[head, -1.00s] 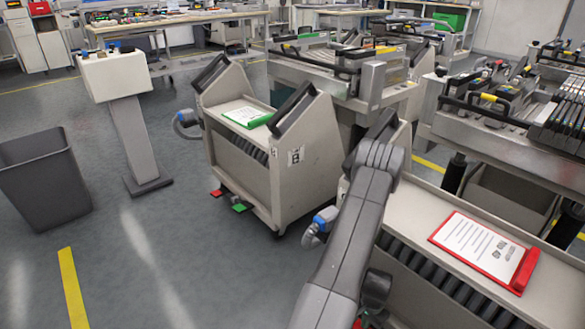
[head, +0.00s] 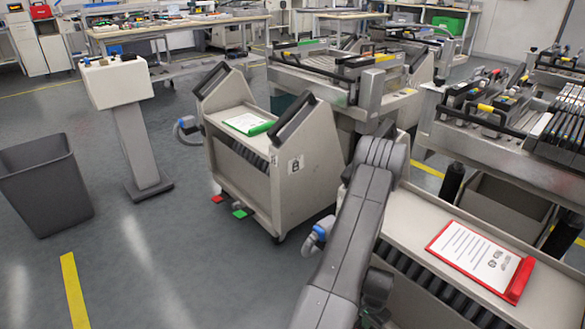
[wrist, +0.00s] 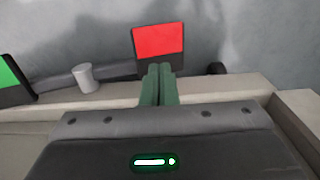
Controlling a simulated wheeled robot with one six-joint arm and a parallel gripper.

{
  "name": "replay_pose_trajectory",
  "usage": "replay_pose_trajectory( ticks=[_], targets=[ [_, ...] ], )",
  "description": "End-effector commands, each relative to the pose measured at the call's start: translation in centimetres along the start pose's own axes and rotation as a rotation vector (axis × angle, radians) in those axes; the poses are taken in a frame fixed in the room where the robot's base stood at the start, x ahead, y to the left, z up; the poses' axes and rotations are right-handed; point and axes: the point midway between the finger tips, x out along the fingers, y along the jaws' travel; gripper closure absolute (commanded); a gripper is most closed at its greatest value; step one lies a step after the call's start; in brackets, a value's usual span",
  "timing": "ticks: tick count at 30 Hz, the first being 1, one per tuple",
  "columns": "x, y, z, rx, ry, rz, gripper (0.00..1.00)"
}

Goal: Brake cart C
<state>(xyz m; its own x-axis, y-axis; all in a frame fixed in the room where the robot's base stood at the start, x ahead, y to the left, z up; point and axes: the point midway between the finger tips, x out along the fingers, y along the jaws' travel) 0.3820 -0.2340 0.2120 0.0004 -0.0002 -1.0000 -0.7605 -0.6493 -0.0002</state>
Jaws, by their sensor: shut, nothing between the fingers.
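My gripper (wrist: 161,70) has its two green fingers together and empty in the wrist view. Their tips overlap the lower edge of a red pedal (wrist: 158,40); I cannot tell whether they touch it. A green pedal (wrist: 10,74) is at the left edge, joined by a dark bar. In the head view my arm reaches down beside the near right cart (head: 545,285), which bears a red clipboard (head: 478,256). My gripper and that cart's pedals are hidden there. The middle cart (head: 310,185) bears a green clipboard (head: 249,123) and has a red pedal (head: 217,198) and a green pedal (head: 240,213). I cannot read a C.
A grey bin (head: 45,190) and a pedestal console (head: 118,82) stand at the left. Feeder machines (head: 500,155) stand behind the right cart.

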Motion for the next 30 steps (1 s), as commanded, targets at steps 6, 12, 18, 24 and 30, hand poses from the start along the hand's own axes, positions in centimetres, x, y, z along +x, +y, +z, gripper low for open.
replay_pose_trajectory(
  ticks=[6, 12, 18, 24, 30],
  targets=[
    [-2.6, 0.0, 0.0, 0.0, 0.0, 0.0, 1.0],
    [-4.5, 0.0, 0.0, 0.0, 0.0, 0.0, 1.0],
    [-5.2, 0.0, 0.0, 0.0, 0.0, 0.0, 1.0],
    [-5.1, 0.0, 0.0, 0.0, 0.0, 0.0, 1.0],
    [-4.3, 0.0, 0.0, 0.0, -0.001, 0.001, 1.0]
  ],
)
